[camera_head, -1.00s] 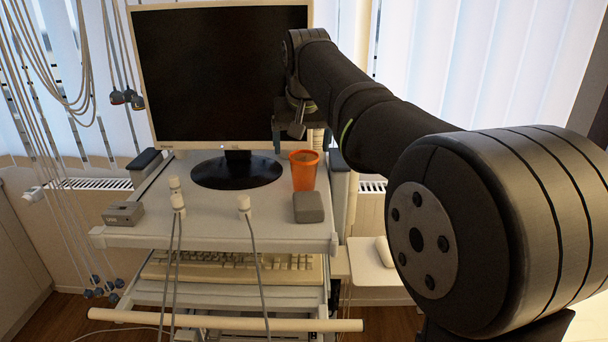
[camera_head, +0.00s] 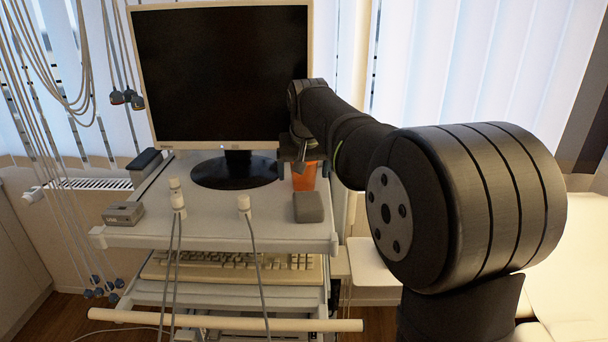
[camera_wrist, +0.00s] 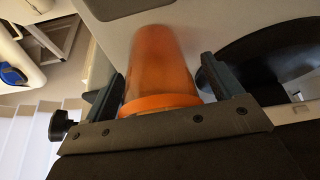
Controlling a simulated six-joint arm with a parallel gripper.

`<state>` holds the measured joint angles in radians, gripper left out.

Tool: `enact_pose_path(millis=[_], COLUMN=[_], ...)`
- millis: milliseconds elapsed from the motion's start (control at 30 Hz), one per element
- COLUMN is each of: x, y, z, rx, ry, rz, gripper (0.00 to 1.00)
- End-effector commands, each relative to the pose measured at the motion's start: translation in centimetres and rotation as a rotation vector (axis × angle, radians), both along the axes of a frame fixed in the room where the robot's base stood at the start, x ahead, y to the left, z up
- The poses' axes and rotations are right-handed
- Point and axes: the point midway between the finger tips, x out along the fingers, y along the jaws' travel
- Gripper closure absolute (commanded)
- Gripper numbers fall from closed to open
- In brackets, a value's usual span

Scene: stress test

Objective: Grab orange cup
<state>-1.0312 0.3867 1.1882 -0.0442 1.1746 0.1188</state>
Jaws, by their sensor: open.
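The orange cup (camera_head: 305,178) stands on the cart's top shelf, right of the monitor's black foot; my gripper (camera_head: 300,170) covers its upper part in the head view. In the wrist view the cup (camera_wrist: 162,72) lies between the two dark fingers of my gripper (camera_wrist: 163,80), its rim close to the gripper's body. A gap shows between the cup and the right finger; the left finger is nearer the cup's side. The gripper is open around the cup.
A grey box (camera_head: 308,207) sits just in front of the cup. The monitor (camera_head: 220,75) stands behind, on its black foot (camera_head: 222,172). White cable plugs (camera_head: 177,200) and another grey device (camera_head: 123,213) are to the left on the shelf (camera_head: 215,232).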

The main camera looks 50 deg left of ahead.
Motion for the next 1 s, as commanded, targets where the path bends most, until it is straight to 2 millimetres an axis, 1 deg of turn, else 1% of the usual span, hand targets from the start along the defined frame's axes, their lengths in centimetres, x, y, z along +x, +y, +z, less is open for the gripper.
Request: enact_pose_path(millis=[33, 100, 167, 200, 233, 267, 567, 733, 867, 967, 1000], x=[0.0, 0.0, 0.0, 0.0, 0.0, 0.0, 0.0, 0.0, 0.0, 0.1, 0.3], y=[0.0, 0.0, 0.0, 0.0, 0.0, 0.0, 0.0, 0.0, 0.0, 0.1, -0.4], z=[0.0, 0.0, 0.0, 0.0, 0.0, 0.0, 0.1, 0.6, 2.0, 3.9, 4.6], rx=[0.000, 0.000, 0.000, 0.000, 0.000, 0.000, 0.000, 0.002, 0.001, 0.002, 0.001], ry=[0.000, 0.000, 0.000, 0.000, 0.000, 0.000, 0.000, -0.001, -0.002, -0.002, -0.002], rz=[0.000, 0.000, 0.000, 0.000, 0.000, 0.000, 0.000, 0.000, -0.001, -0.001, -0.004], gripper=[0.19, 0.33, 0.45, 0.53, 0.59, 0.62, 0.62, 0.62, 0.62, 0.62, 0.62])
